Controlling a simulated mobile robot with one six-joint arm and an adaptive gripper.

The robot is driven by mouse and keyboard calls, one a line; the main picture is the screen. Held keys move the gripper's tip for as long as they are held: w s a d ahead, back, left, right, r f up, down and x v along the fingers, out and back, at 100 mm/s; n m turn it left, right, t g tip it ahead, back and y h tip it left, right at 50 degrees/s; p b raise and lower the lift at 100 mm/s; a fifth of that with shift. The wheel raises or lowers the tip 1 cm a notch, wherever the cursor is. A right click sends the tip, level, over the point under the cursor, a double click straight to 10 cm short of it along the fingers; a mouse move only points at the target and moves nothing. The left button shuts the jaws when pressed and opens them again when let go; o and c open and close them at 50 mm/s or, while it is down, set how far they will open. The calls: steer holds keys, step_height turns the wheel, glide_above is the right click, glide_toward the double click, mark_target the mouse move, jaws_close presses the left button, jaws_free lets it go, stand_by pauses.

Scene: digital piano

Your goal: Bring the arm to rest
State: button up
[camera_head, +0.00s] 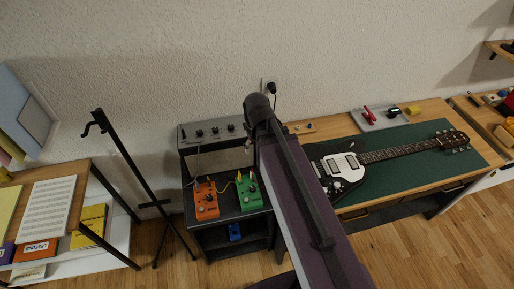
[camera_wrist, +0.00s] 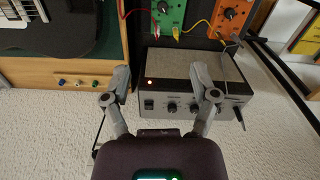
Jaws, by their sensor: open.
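My gripper (camera_wrist: 160,80) is in the wrist view, its two fingers spread apart with nothing between them. A grey amplifier (camera_wrist: 190,95) with a row of knobs and a lit red lamp lies beyond the fingers in that view. My arm reaches across the middle of the head view toward the wall and hides part of the bench. The gripper itself cannot be made out in the head view. The amplifier also shows in the head view (camera_head: 212,131), left of my arm.
An orange pedal (camera_head: 206,202) and a green pedal (camera_head: 249,193) sit on a dark stand beside my arm. A black-and-white guitar (camera_head: 340,165) lies on a green mat (camera_head: 440,175) to the right. A thin black stand (camera_head: 130,165) and a shelf are left.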

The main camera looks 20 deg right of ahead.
steer(key=shift+s, duration=0.2)
steer(key=shift+s+d+m, duration=0.1)
steer(key=shift+s+m, duration=0.4)
steer(key=shift+s, duration=0.4)
